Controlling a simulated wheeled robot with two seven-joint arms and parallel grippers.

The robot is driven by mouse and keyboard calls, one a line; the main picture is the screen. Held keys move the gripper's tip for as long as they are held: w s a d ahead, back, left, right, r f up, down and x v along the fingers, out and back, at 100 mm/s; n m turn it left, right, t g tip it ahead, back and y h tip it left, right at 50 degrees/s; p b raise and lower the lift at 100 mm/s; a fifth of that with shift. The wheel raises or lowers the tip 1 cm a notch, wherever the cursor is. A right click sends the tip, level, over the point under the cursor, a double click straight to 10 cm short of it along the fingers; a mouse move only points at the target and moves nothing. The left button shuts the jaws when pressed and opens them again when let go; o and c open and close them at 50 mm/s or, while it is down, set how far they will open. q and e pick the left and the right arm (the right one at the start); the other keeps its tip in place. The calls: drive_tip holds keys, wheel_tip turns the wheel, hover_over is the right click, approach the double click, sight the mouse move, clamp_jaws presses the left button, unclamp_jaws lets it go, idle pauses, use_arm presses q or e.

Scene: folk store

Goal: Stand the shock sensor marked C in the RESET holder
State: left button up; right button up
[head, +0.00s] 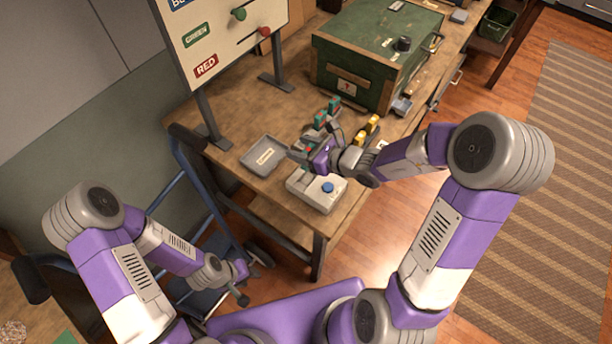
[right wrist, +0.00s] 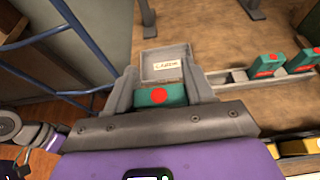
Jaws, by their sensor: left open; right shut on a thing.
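My right gripper (head: 306,152) is shut on a teal block with a red dot (right wrist: 160,95), held above the bench near its front edge. In the head view the gripper mostly hides the block, and no letter on it can be read. Two similar teal blocks with red dots (right wrist: 268,64) (right wrist: 302,60) stand in a grey rack (right wrist: 238,76) right of the gripper in the wrist view. I cannot make out a RESET marking anywhere. My left gripper (head: 243,287) is open and empty, low and off the bench at the left.
A grey tray (head: 245,160) with a pale label lies beyond the right gripper. A grey box with a blue button (head: 317,204) sits at the bench's front edge. Yellow blocks (head: 367,130) stand right of the gripper. A green case (head: 345,62) and a sign board (head: 222,32) stand behind.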

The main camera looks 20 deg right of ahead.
sight(303, 173)
wheel_tip(303, 173, down, 8)
drive_tip(key=shift+w+f+b, duration=0.1)
drive_tip(key=shift+f+b, duration=0.15)
drive_tip(key=shift+b, duration=0.9)
drive_tip(key=shift+r, duration=0.1)
drive_tip(key=o, duration=0.6)
drive_tip(key=shift+f, duration=0.2)
drive_tip(key=o, duration=0.5)
drive_tip(key=shift+c, duration=0.2)
drive_tip(key=shift+r, duration=0.2)
drive_tip(key=shift+s+d+r, duration=0.15)
drive_tip(key=shift+s+d, duration=0.05)
drive_tip(key=p+v, duration=0.2)
drive_tip(key=v, duration=0.9)
drive_tip(key=shift+s+d+r+p, duration=0.1)
drive_tip(key=shift+s+r+p, duration=0.1)
drive_tip(key=shift+p, duration=0.2)
